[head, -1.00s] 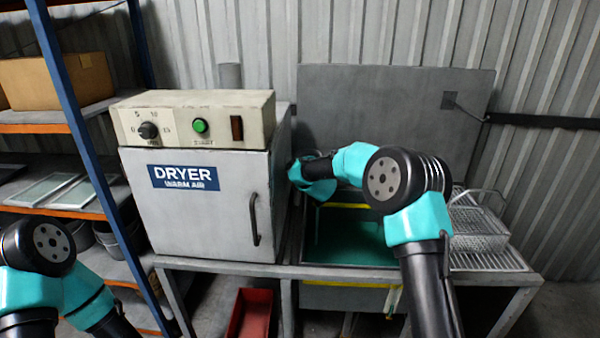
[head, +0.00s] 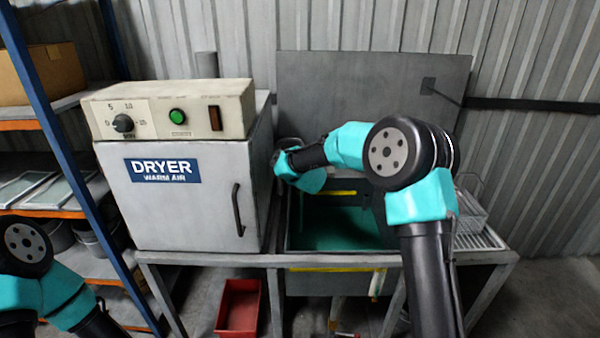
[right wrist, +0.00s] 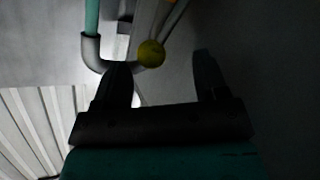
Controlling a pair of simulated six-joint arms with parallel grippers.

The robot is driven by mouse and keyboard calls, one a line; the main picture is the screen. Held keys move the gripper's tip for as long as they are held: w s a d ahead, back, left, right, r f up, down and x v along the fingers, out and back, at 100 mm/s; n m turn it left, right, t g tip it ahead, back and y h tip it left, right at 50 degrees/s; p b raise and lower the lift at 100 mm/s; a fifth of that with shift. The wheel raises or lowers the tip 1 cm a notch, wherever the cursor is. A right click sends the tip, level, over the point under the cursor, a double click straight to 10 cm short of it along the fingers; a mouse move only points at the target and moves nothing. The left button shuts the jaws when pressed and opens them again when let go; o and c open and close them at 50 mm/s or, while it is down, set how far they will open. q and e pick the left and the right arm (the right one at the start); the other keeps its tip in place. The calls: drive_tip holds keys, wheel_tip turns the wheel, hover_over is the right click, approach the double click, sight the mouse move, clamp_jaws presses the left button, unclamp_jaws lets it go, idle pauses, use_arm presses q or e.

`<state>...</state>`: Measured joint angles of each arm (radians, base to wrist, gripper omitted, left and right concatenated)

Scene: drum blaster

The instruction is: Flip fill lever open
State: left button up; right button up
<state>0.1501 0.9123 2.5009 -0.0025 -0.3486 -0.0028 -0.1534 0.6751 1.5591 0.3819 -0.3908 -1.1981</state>
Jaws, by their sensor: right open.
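A yellow ball knob (right wrist: 151,53) sits at the end of a thin rod in the right wrist view; it looks like the lever's knob. It shows between the fingertips of my right gripper (right wrist: 160,60), which is open; I cannot tell how far ahead of them it is. A grey pipe elbow (right wrist: 93,55) with a teal pipe is left of the knob. In the head view my right arm reaches beside the dryer, above the tank's left end; its fingers and the lever are hidden there. My left gripper is out of view.
The dryer (head: 210,215) stands close left of my right wrist. A tank (head: 335,261) with green liquid is below, with a raised grey panel (head: 330,85) behind. A wire basket (head: 470,210) is right. A red bin (head: 240,300) is under the bench.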

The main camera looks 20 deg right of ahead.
drive_tip(key=v, duration=1.2)
drive_tip(key=shift+d, duration=0.1)
drive_tip(key=shift+c, duration=0.5)
